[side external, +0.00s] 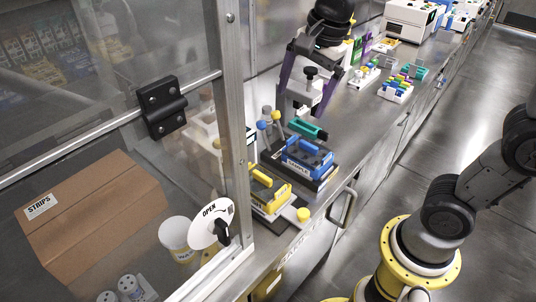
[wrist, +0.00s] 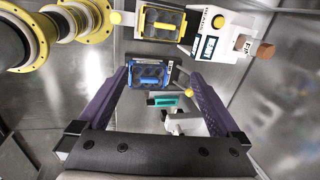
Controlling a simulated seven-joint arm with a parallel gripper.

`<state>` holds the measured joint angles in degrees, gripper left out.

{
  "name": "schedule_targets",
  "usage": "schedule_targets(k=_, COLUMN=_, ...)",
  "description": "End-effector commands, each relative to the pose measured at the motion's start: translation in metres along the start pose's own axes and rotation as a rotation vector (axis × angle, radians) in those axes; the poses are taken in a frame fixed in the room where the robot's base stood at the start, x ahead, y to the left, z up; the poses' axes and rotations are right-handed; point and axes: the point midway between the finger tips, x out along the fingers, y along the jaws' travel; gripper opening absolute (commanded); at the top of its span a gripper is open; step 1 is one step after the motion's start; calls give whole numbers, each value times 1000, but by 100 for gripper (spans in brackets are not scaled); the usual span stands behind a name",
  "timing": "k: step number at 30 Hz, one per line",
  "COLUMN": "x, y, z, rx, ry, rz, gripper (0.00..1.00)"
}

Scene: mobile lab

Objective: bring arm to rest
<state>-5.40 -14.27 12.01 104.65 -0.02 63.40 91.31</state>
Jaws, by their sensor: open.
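My gripper (side external: 303,97) has purple fingers and hangs above the steel bench, near a white device. Its fingers are spread apart with nothing held between them. In the wrist view my gripper (wrist: 160,74) shows both fingers wide apart, with a blue-framed block (wrist: 150,74) seen between their tips, lower down. The blue-framed block (side external: 307,158) sits on a dark base in the side view, in front of the gripper. A teal piece (side external: 308,128) lies just behind it and also shows in the wrist view (wrist: 164,100).
A yellow-framed block (side external: 268,189) stands nearer the glass enclosure, whose metal post (side external: 231,100) rises at left. Coloured racks (side external: 396,90) and white machines (side external: 410,18) stand farther along the bench. A cardboard box (side external: 90,205) is behind the glass. Open floor (side external: 480,110) lies right.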

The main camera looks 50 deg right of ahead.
Motion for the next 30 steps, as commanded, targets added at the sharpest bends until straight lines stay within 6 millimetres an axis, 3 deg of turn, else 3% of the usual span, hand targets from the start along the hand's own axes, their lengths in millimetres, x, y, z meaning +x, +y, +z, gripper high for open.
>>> schedule_targets(k=3, x=-24, y=43, z=-10, rx=-188, ry=18, rz=-90, gripper=100)
schedule_targets(k=6, x=-31, y=79, z=-16, rx=-395, ry=50, rz=-148, gripper=100)
schedule_targets(k=15, x=-12, y=152, z=-20, rx=-1038, ry=166, rz=-205, gripper=100)
schedule_targets(k=22, x=6, y=164, z=-19, rx=-1402, ry=199, rz=-168, gripper=100)
schedule_targets(k=30, x=5, y=162, z=-19, rx=-1501, ry=214, rz=-165, gripper=100)
